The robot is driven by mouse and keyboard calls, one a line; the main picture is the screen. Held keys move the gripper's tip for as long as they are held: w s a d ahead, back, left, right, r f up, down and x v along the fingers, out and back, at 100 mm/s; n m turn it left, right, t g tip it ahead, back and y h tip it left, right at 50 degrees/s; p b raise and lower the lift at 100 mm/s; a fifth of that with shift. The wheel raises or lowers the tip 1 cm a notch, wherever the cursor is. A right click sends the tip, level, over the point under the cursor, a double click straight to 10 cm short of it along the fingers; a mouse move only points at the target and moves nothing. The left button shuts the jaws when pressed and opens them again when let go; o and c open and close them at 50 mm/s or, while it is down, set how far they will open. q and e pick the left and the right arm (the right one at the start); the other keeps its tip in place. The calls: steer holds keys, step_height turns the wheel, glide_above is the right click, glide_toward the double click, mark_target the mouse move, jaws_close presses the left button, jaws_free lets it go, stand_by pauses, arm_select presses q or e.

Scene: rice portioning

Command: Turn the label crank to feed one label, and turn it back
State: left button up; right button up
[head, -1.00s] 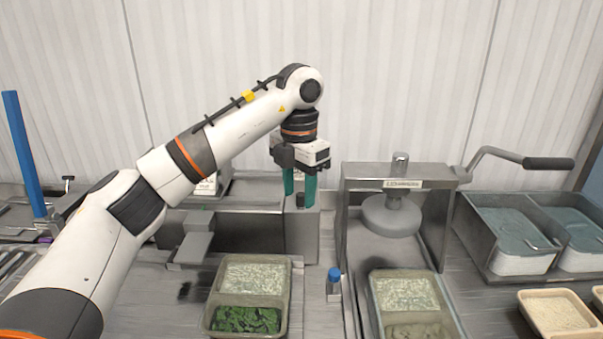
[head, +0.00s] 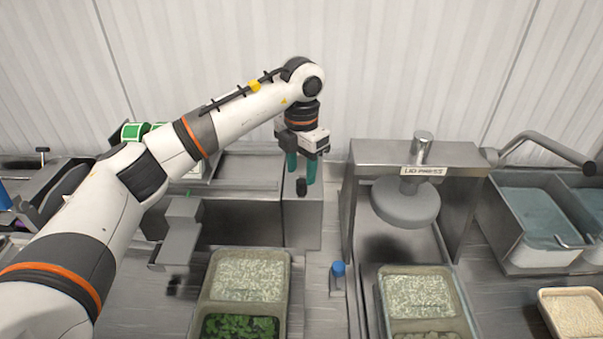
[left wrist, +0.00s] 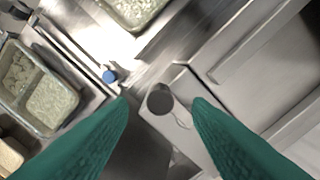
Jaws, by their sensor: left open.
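The label machine is a grey steel housing (head: 225,230) at the back centre, with a flat plate (head: 180,215) sticking out at its left front. A small dark upright knob (head: 301,187), which looks like the crank's handle, stands on its right end. My left gripper (head: 302,178) points down over this knob, its teal fingers open and empty. In the left wrist view the knob (left wrist: 160,98) shows between the two fingertips, a little below them and apart from both. The crank's arm is not clear. My right gripper is in no view.
A lid press (head: 420,165) stands right of the machine. A blue-capped bottle (head: 338,280) stands between two rice trays (head: 286,300) (head: 379,285). Green-labelled rolls (head: 133,131) show behind my left arm. Steel bins (head: 520,225) are at the right.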

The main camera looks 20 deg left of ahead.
mark_target(302, 181)
arm_select(q)
steer(key=shift+f+p, duration=0.65)
steer(key=shift+f, duration=1.5)
steer(key=shift+w, duration=0.1)
steer(key=shift+c, duration=0.4)
steer(key=c, duration=0.9)
